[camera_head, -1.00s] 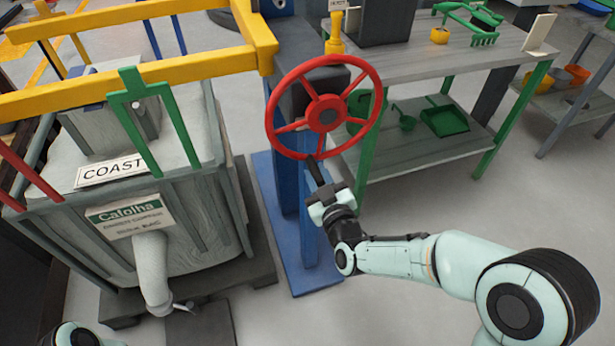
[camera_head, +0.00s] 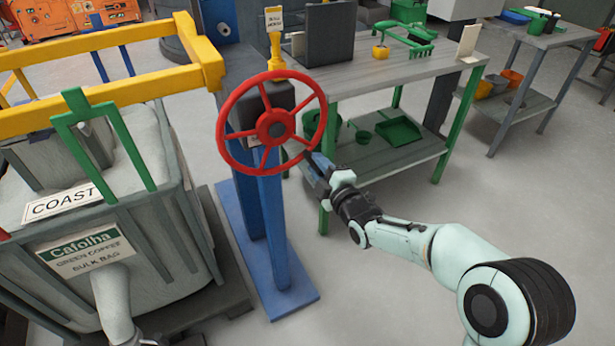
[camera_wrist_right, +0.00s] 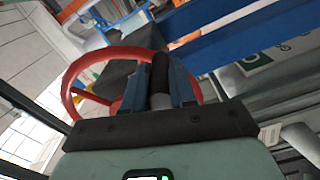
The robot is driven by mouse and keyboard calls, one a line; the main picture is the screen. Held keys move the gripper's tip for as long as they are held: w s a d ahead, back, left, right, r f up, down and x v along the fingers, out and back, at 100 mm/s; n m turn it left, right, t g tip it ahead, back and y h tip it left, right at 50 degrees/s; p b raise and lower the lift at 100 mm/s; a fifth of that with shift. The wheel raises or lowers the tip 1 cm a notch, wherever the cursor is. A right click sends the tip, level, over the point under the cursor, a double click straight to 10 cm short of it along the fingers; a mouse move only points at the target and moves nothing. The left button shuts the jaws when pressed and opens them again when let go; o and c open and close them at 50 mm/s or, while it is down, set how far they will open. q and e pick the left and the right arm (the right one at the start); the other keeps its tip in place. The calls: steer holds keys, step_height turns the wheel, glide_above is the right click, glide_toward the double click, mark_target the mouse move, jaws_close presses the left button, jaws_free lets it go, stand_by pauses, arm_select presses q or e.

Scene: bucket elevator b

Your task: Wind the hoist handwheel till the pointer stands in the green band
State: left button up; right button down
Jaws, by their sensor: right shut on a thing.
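The red hoist handwheel (camera_head: 233,104) stands on a blue post (camera_head: 273,225) with a dark housing behind it. My right gripper (camera_head: 316,164) is at the lower right of the wheel's rim. In the right wrist view, my right gripper (camera_wrist_right: 160,92) has its blue fingers on both sides of a dark, grey-ended handle (camera_wrist_right: 161,70) and is shut on it. The red rim (camera_wrist_right: 72,85) shows behind the fingers. I cannot make out the pointer or green band in either view. My left gripper is not in view.
A grey bin (camera_head: 190,235) with a yellow rail (camera_head: 110,90) stands left of the post. A green-legged workbench (camera_head: 400,75) with tools and a lower shelf is behind and right of the wheel.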

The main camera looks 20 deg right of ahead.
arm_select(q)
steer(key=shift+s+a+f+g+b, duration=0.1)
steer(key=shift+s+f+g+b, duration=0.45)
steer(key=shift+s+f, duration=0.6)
arm_select(e)
steer(key=d+r+n, duration=0.4)
steer(key=r+n, duration=0.4)
steer(key=r, duration=0.2)
steer(key=shift+d+r+n, duration=0.3)
steer(key=shift+d+n, duration=0.05)
steer(key=shift+n, duration=0.05)
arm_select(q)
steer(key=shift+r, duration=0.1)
arm_select(e)
steer(key=shift+w+a+r, duration=0.1)
steer(key=c, duration=0.9)
jaws_free()
steer(key=shift+f, duration=0.2)
